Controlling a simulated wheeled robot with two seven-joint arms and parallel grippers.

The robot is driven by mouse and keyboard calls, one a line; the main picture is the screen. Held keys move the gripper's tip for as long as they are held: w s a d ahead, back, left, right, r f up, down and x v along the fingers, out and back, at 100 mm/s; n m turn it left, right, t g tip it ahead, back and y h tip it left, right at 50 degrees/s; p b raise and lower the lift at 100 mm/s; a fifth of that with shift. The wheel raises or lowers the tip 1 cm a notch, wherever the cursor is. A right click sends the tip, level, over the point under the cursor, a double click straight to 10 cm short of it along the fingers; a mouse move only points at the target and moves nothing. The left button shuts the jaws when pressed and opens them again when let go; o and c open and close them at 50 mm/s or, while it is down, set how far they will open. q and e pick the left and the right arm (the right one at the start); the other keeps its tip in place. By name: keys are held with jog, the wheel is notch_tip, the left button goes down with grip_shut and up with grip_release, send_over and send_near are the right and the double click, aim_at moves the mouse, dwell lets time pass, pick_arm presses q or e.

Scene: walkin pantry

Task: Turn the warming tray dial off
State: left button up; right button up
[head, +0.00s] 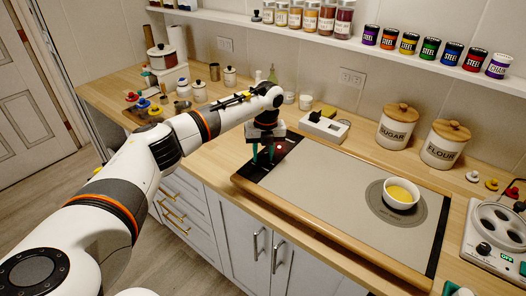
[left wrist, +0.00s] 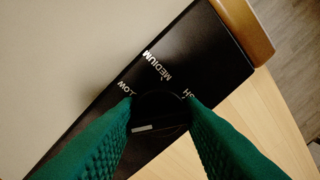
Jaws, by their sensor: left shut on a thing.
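The warming tray (head: 320,195) lies on the wooden counter, with a grey top, a wooden edge and a black control strip at its left end. My left gripper (head: 263,154) reaches down over that strip. In the left wrist view its green fingers (left wrist: 160,112) are shut on the black dial (left wrist: 160,106), one on each side. A short white mark shows on the dial. White lettering around it reads LOW, MEDIUM and a partly hidden word ending in SH or GH. In the head view the gripper hides the dial. My right gripper is not in view.
A white bowl of yellow food (head: 401,193) stands on the round grey zone of the tray. Sugar (head: 397,127) and flour (head: 444,145) canisters stand behind it. A white appliance (head: 494,240) sits at right. A white block (head: 323,127) lies behind the tray.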

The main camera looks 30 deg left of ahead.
pick_arm(q)
jog(key=n+p, duration=0.1)
jog(key=n, duration=0.5)
jog(key=shift+p, duration=0.4)
jog(key=shift+n, duration=0.3)
jog(key=o, duration=0.9)
jog(key=shift+w, duration=0.1)
jog(key=shift+o, duration=0.2)
jog(key=shift+r, duration=0.1)
notch_tip(320, 180, up, 12)
jog(key=b, duration=0.3)
jog(key=shift+w+d, duration=0.15)
jog(key=shift+w, duration=0.25)
